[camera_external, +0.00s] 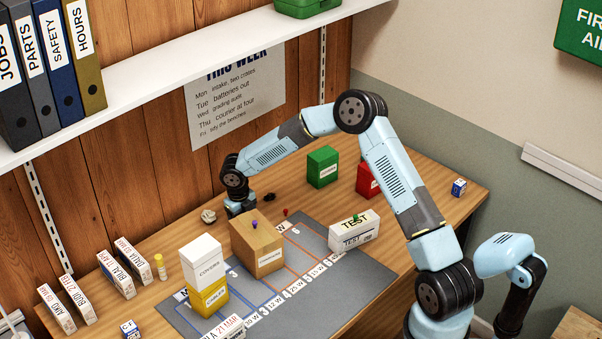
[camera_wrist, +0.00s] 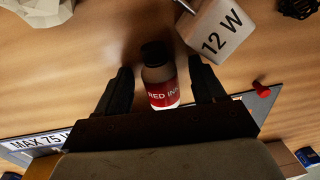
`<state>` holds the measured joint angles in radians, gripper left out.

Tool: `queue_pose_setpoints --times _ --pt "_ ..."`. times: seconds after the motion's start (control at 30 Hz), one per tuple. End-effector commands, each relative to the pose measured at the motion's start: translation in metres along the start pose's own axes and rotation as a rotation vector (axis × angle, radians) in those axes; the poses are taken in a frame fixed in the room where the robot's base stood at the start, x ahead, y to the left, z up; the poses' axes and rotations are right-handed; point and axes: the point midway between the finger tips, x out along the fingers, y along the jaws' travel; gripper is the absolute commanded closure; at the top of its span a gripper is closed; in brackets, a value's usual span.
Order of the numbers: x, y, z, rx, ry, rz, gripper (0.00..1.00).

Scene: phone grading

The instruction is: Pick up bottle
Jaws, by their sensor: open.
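A small dark bottle (camera_wrist: 158,75) with a dark cap and a red label reading "RED INK" stands in the wrist view, between my gripper's two black fingers. My gripper (camera_wrist: 160,66) is open, with one finger on each side of the bottle; I cannot tell whether either touches it. In the external view my gripper (camera_external: 240,209) is low over the table behind a cardboard box (camera_external: 258,250). The bottle is hidden there.
A white "12 W" block (camera_wrist: 215,30) sits close beside the right finger. A white crumpled object (camera_external: 208,216) and a dark object (camera_external: 269,196) lie nearby. A red pin (camera_wrist: 261,88) is at the grey mat's edge. White and yellow boxes (camera_external: 203,263) stand left of the cardboard box.

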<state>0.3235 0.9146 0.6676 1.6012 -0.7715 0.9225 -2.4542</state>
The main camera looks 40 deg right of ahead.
Motion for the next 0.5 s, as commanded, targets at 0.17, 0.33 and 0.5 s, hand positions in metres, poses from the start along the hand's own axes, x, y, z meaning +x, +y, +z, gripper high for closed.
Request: queue_pose_setpoints --times 0.17,0.33,0.5 --pt "-0.0001 0.0001 -0.0001 0.000 0.000 0.000 0.40" --pt "-0.0002 0.0001 -0.0001 0.000 0.000 0.000 0.56" --pt "-0.0003 0.0001 -0.0001 0.000 0.000 0.000 0.72"
